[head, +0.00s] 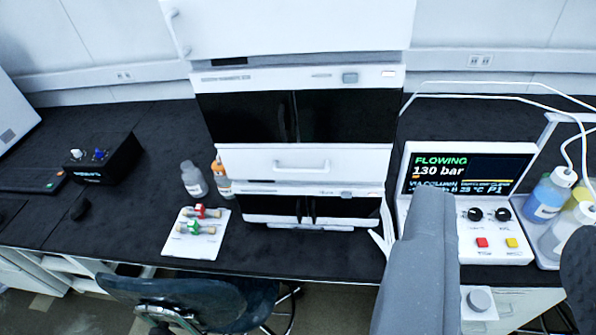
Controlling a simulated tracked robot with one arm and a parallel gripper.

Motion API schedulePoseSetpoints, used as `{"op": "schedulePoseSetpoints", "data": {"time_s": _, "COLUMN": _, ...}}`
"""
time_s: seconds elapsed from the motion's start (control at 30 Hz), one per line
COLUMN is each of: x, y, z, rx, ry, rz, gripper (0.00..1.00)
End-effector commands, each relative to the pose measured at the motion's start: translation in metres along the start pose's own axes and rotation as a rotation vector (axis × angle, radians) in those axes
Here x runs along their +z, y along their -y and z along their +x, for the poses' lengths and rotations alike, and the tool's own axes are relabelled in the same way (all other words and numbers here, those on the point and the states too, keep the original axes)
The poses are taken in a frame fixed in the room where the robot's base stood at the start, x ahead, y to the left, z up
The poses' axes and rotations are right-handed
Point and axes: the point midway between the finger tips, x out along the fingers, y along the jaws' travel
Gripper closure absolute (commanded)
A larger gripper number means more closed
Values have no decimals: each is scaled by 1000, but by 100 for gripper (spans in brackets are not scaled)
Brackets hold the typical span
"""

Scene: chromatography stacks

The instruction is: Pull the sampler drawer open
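The sampler drawer (254,162) is a white front with a horizontal bar handle (302,166), in the lower middle of the instrument stack. It looks flush with the stack, between the dark double doors above and another dark-fronted unit below. My gripper (377,217) shows as two thin white fingers, apart at the tips, at the lower right of the stack. It is to the right of and below the handle, apart from it, with nothing seen between the fingers. My grey arm hides the gripper's base.
A white card with red and green fittings (178,246) and bottles (193,180) stand left of the stack. A control box (467,160) with a lit screen reading FLOWING, 130 bar, and solvent bottles (545,195) are at right. A chair (175,295) stands in front of the bench.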

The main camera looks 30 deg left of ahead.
Motion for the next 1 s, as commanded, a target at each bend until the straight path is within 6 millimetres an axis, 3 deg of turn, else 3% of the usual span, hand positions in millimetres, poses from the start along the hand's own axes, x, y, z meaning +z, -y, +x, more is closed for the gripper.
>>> {"op": "schedulePoseSetpoints", "data": {"time_s": 0.13, "x": 12, "y": 13, "z": 32, "rx": -66, "ry": 2, "rz": 96, "gripper": 69}}
{"op": "schedulePoseSetpoints", "data": {"time_s": 0.27, "x": 37, "y": 41, "z": 89, "rx": -178, "ry": 9, "rz": 305, "gripper": 69}}
{"op": "schedulePoseSetpoints", "data": {"time_s": 0.4, "x": 84, "y": 84, "z": 159, "rx": -283, "ry": 50, "rz": 609, "gripper": 69}}
{"op": "schedulePoseSetpoints", "data": {"time_s": 0.47, "x": 106, "y": 103, "z": 185, "rx": -311, "ry": 69, "rz": 741, "gripper": 69}}
{"op": "schedulePoseSetpoints", "data": {"time_s": 0.6, "x": 170, "y": 143, "z": 236, "rx": -328, "ry": 126, "rz": 1038, "gripper": 69}}
{"op": "schedulePoseSetpoints", "data": {"time_s": 0.8, "x": 254, "y": 182, "z": 279, "rx": -276, "ry": 183, "rz": 1346, "gripper": 69}}
{"op": "schedulePoseSetpoints", "data": {"time_s": 0.9, "x": 280, "y": 191, "z": 287, "rx": -248, "ry": 194, "rz": 1432, "gripper": 69}}
{"op": "schedulePoseSetpoints", "data": {"time_s": 1.0, "x": 294, "y": 195, "z": 292, "rx": -231, "ry": 194, "rz": 1477, "gripper": 69}}
